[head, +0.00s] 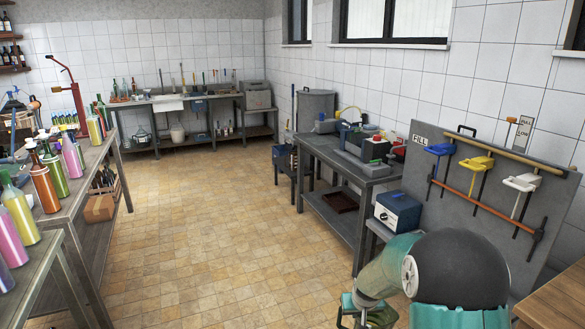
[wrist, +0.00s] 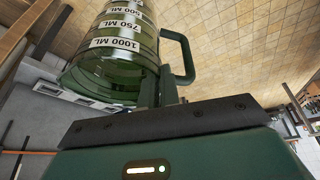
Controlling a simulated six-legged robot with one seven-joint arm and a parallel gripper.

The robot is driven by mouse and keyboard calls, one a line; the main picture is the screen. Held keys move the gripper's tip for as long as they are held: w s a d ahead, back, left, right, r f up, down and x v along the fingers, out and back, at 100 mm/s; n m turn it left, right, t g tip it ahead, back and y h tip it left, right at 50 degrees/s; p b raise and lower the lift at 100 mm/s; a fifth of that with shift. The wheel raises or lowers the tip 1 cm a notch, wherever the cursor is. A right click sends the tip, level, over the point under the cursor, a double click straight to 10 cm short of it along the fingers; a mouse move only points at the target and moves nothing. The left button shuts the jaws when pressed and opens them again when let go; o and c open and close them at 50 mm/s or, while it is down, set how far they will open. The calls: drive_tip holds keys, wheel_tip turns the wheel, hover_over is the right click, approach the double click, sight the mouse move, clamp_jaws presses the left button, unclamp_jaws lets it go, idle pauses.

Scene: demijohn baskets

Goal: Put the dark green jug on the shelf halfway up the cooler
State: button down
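The dark green jug (wrist: 112,50) is see-through green, with white bands reading 1000 ML, 750 ML and 500 ML. It fills the upper left of the wrist view and appears tilted there. My gripper (wrist: 160,88) seems shut on the jug by its green handle (wrist: 186,52); the exact contact is partly hidden. In the head view my arm covers the bottom right, and only a bit of green (head: 381,317) shows below it. I cannot make out the cooler or its halfway shelf for sure in either view.
A bench with colourful bottles (head: 70,158) runs along the left. A grey workbench (head: 345,160) and a blue-and-white box (head: 398,210) stand right of centre. A grey FILL board (head: 480,195) is behind my arm. A wooden tabletop (head: 560,305) is bottom right. The tiled floor (head: 210,220) between is clear.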

drive_tip(key=s+a+f, duration=0.3)
drive_tip(key=s+f, duration=0.2)
drive_tip(key=shift+f, duration=0.4)
idle(0.5)
